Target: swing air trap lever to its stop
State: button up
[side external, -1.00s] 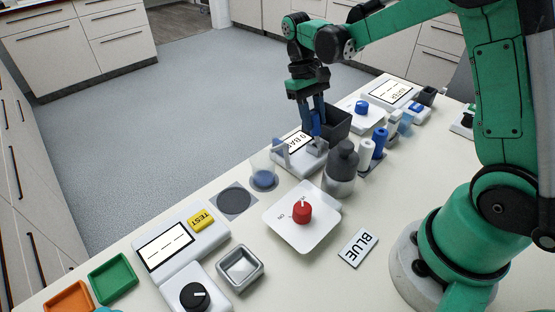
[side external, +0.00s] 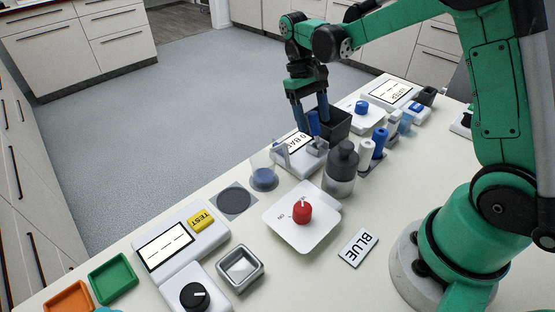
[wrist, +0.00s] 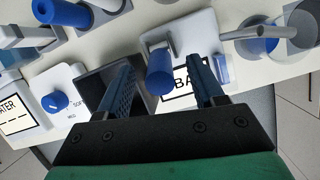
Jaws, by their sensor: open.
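The air trap unit (side external: 309,161) is a pale block with a "BAR" display (side external: 296,142); the unit also shows in the wrist view (wrist: 197,35). Its lever appears to be the upright blue cylindrical handle (side external: 314,123), seen in the wrist view (wrist: 159,76) near the display. My gripper (side external: 312,118) is open above the unit. In the wrist view, my gripper's fingers (wrist: 160,62) stand one on each side of the blue handle, with visible gaps. Whether the fingertips reach down to the handle's height is hard to tell.
A dark open bin (side external: 336,122) stands close behind the unit. A grey bottle (side external: 342,165) and white and blue cylinders (side external: 366,153) stand to the right. A clear cup with blue contents (side external: 264,177) stands to the left. A red knob plate (side external: 302,214) lies in front.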

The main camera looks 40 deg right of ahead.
aim_at(314, 113)
jog(key=shift+v, duration=2.75)
jog(key=shift+s+d+r, duration=0.1)
jog(key=shift+s+r, duration=0.05)
jog(key=shift+r, duration=0.05)
jog(key=c, duration=0.6)
jog(key=s+r+m, duration=0.1)
jog(key=s+d+r+m+t, duration=0.1)
jog(key=m, duration=0.1)
jog(key=s+r+m+t, duration=0.1)
jog(key=shift+s+d+r+m+y, duration=0.3)
jog(key=shift+s+r+m+y, duration=0.05)
jog(key=shift+r+m+y, duration=0.05)
grip_shut()
jog(key=shift+s+r+m+t, duration=1.1)
jog(key=shift+s+m+t, duration=1.3)
jog(key=shift+s+m, duration=1.85)
jog(key=shift+m, duration=0.55)
jog(key=w+f, duration=0.2)
jog(key=f, duration=0.1)
jog(key=w+f, duration=0.2)
jog(key=f, duration=0.1)
jog(key=w+f, duration=0.2)
jog(key=f, duration=0.2)
jog(key=shift+w+a, duration=0.1)
jog(key=shift+a, duration=0.3)
jog(key=shift+w+a+f, duration=0.15)
jog(key=shift+w+f, duration=0.05)
jog(key=shift+w, duration=0.3)
